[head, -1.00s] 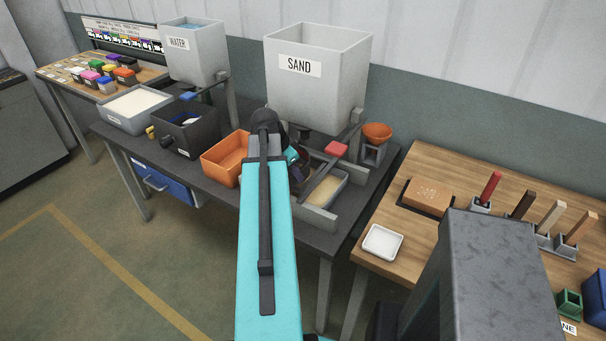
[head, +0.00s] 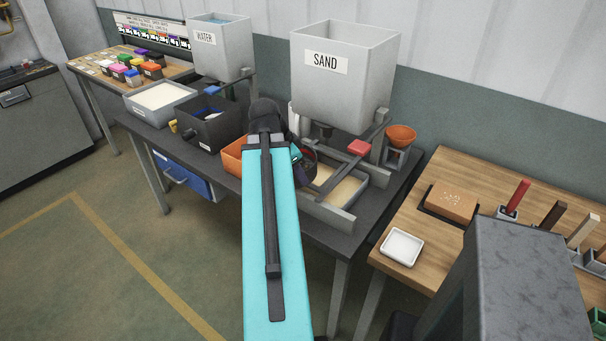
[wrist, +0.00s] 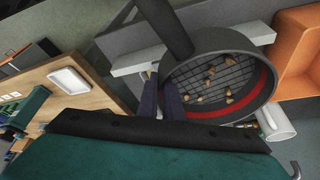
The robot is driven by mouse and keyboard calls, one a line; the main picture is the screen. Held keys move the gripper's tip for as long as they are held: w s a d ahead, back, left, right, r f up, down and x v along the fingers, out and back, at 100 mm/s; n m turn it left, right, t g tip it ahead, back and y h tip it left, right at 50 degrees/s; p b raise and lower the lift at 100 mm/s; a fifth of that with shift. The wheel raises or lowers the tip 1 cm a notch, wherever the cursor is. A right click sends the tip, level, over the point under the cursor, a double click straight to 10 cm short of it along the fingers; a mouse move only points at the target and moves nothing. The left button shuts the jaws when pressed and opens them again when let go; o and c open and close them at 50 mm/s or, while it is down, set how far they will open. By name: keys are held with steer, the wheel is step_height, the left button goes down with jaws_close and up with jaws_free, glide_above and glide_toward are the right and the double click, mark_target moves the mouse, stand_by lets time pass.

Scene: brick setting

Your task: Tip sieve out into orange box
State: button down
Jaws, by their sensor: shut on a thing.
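The sieve (wrist: 222,58) is a dark round pan with a mesh floor and a red band inside. Several tan lumps lie on its mesh in the wrist view. My gripper (wrist: 163,98) is shut on the sieve at its rim side. In the head view my arm hides most of the sieve, and only a dark part of it (head: 306,168) shows. The orange box (head: 234,154) stands on the dark bench just left of my arm, partly hidden by it. In the wrist view the orange box (wrist: 300,50) is at the right, beside the sieve and apart from it.
The sand hopper (head: 343,75) stands behind, with a tray of sand (head: 340,190) below it. A dark bin (head: 207,123) is left of the orange box. An orange funnel (head: 400,135) and a wooden table with a white dish (head: 401,247) are at the right.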

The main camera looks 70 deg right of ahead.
stand_by(0.3)
steer(key=shift+w, duration=0.25)
steer(key=w+a+r+n+t, duration=0.15)
steer(key=w+a+n, duration=0.35)
steer(key=w, duration=0.5)
steer(key=w+a+n+t, duration=0.2)
steer(key=w+a+n, duration=0.2)
steer(key=w+a, duration=0.4)
steer(key=w+a+r+n+t, duration=0.1)
steer(key=w+a+n, duration=0.4)
steer(key=w, duration=0.6)
steer(key=w+a+r+n+t+y, duration=0.1)
steer(key=w+a+n, duration=0.3)
steer(key=a, duration=0.7)
steer(key=w+a+r+n+t+y+b, duration=0.1)
steer(key=w+a+n, duration=0.3)
steer(key=a, duration=0.8)
steer(key=w+a+r+n+t+y, duration=0.1)
steer(key=w+a+n, duration=0.3)
steer(key=a, duration=0.8)
steer(key=shift+w, duration=0.8)
steer(key=shift+r, duration=0.1)
